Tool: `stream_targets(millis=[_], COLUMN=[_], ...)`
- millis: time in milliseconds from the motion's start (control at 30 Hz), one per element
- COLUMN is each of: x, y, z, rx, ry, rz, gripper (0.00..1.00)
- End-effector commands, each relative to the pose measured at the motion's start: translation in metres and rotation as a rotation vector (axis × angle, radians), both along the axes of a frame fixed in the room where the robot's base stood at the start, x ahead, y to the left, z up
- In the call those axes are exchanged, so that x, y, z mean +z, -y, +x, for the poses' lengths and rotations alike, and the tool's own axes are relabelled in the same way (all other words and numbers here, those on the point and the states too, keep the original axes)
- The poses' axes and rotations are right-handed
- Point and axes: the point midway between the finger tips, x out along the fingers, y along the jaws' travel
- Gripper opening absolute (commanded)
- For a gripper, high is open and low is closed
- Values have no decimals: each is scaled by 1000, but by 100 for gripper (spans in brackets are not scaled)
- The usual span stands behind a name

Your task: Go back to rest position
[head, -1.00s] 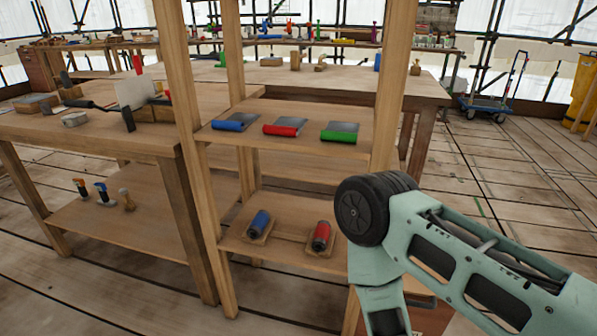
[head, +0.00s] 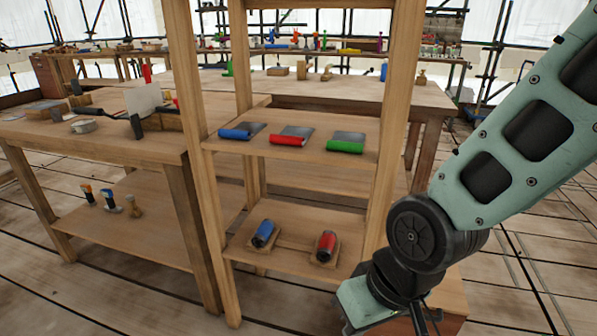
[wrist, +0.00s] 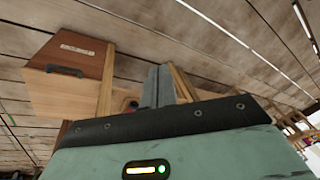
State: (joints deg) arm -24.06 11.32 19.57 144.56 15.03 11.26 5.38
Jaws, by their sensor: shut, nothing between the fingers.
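My arm (head: 530,140) comes in from the upper right of the head view and bends at a dark round joint (head: 412,236), with its lower links running down to the bottom edge. My gripper does not show clearly in the head view. In the wrist view my gripper (wrist: 158,86) shows as grey fingers close together beyond the green wrist housing, shut and empty. A wooden box with a dark handle (wrist: 70,70) lies beyond it to the left, apart from the fingers as far as I can tell.
A wooden shelf unit (head: 270,140) stands close to the left of my arm, holding blue, red and green-handled tools (head: 345,147) and two rollers below (head: 326,246). A workbench (head: 90,140) stands at the left. Plank floor at the right is open.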

Motion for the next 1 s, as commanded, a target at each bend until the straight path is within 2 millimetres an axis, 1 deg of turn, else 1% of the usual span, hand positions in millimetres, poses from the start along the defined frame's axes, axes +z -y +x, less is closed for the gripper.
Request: stream_targets(millis=[33, 100, 367, 400, 433, 667, 767, 900, 1000], x=[13, 26, 62, 70, 80, 125, 150, 193, 220], y=[7, 17, 57, 62, 61, 60, 60, 59, 60], z=[-9, -21, -58, -62, -61, -60, -60, -60, -60], rx=[47, 103, 259, 274, 273, 268, 267, 266, 265], ry=[-1, -14, -46, -51, -56, -56, -56, -57, -57], rz=[-23, -61, -201, -218, -215, -212, -212, -211, -211], gripper=[0, 0, 0, 0, 0, 0, 0, 0, 0])
